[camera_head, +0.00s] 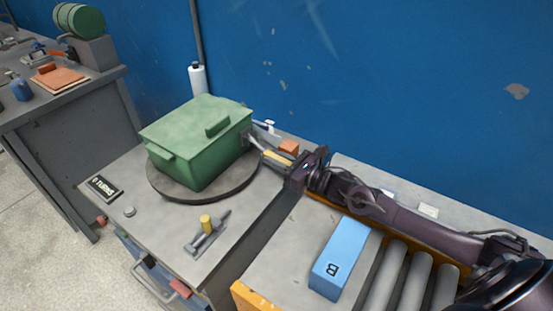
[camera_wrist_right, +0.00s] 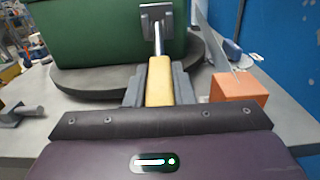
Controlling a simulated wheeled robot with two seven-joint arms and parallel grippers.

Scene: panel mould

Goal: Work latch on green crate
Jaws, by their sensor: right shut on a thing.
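The green crate (camera_head: 200,140) sits with its lid down on a round grey turntable (camera_head: 170,184) on the workbench. It also fills the top of the right wrist view (camera_wrist_right: 85,32). The latch (camera_wrist_right: 158,35) on the crate's right side has a metal rod ending in a yellow handle (camera_wrist_right: 159,80). My right gripper (camera_head: 282,163) reaches in from the right and is shut on the yellow handle. In the right wrist view the handle lies between the two grey fingers, pointing toward the crate. My left gripper is not in view.
An orange block (camera_wrist_right: 240,98) lies close to the right of my right gripper. A blue box marked B (camera_head: 340,258) stands on the roller conveyor (camera_head: 385,280) at front right. A yellow-knobbed clamp (camera_head: 207,230) and a "0 TURNS" sign (camera_head: 102,187) are on the bench. The blue wall is behind.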

